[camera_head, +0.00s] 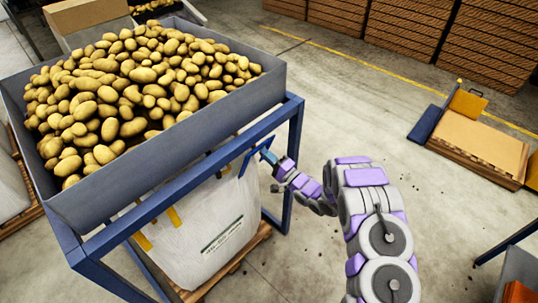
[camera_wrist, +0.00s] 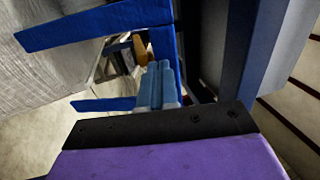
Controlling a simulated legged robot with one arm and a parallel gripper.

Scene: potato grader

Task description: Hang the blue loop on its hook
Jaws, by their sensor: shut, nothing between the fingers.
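The blue loop (camera_head: 247,163) is a flat blue strap at the top corner of the white bulk bag (camera_head: 205,235), just under the blue frame. In the wrist view the blue loop (camera_wrist: 95,24) has an upper band, a band at the right and a lower band. My gripper (camera_head: 268,156) is at the loop beside the frame rail. In the wrist view my gripper's fingers (camera_wrist: 158,72) are together, with nothing between them, and point towards the loop's right band. I cannot tell whether they touch it. The hook cannot be made out.
A grey hopper full of potatoes (camera_head: 270,88) sits on the blue frame (camera_head: 290,125) above the bag. Yellow loops (camera_head: 174,217) show on the bag's other corners. A pallet with cardboard (camera_head: 480,140) stands at the right. The floor between is mostly clear.

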